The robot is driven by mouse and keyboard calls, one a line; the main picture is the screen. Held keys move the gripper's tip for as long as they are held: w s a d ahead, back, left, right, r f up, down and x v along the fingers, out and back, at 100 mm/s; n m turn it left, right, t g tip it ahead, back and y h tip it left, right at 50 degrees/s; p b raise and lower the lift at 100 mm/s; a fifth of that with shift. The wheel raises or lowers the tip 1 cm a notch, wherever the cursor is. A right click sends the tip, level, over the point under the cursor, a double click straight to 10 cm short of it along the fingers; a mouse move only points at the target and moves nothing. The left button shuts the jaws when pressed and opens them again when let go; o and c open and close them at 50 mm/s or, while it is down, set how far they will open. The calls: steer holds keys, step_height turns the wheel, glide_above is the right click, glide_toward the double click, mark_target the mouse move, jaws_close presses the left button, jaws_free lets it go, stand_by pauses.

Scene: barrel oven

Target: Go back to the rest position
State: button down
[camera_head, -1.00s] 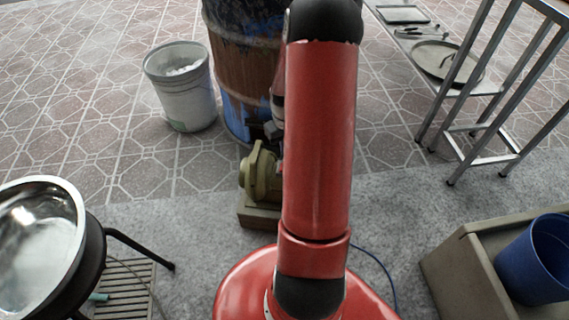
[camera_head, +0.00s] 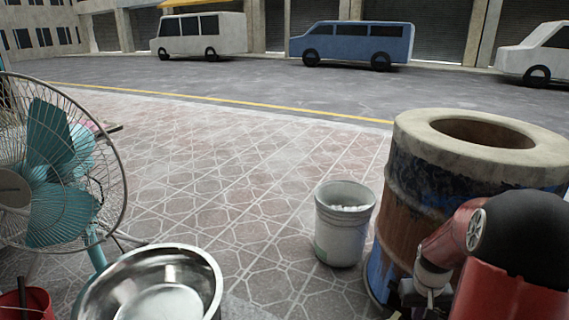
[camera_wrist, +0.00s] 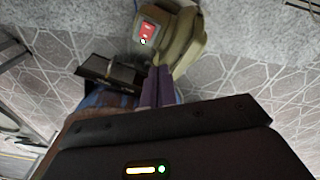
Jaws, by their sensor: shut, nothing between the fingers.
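My gripper (camera_wrist: 158,88) shows in the wrist view with its two purple fingers together and nothing between them. Just beyond the fingertips is an olive blower (camera_wrist: 182,38) with a red switch (camera_wrist: 147,32). I cannot tell whether the fingers touch it. In the head view my red arm is at the lower right, in front of the barrel oven (camera_head: 480,157). The gripper's fingers are not clear in that view.
A pale bucket (camera_head: 338,245) stands left of the barrel. A steel bowl (camera_head: 205,285) and a teal fan (camera_head: 62,215) are at the left. A red container (camera_head: 38,300) sits at the lower left. Tiled pavement between fan and bucket is open. Vehicles stand across the road.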

steer(key=s+a+r+t, duration=0.1)
steer(key=a+r, duration=0.5)
steer(key=r, duration=0.2)
steer(key=s+a+r+n+t, duration=0.2)
steer(key=s+a+r+t, duration=0.2)
steer(key=s+a+r, duration=0.7)
steer(key=s+a, duration=0.3)
steer(key=a, duration=0.1)
steer(key=shift+s+a+r+y, duration=0.25)
steer(key=shift+a+r+y, duration=0.05)
steer(key=shift+r+y, duration=0.1)
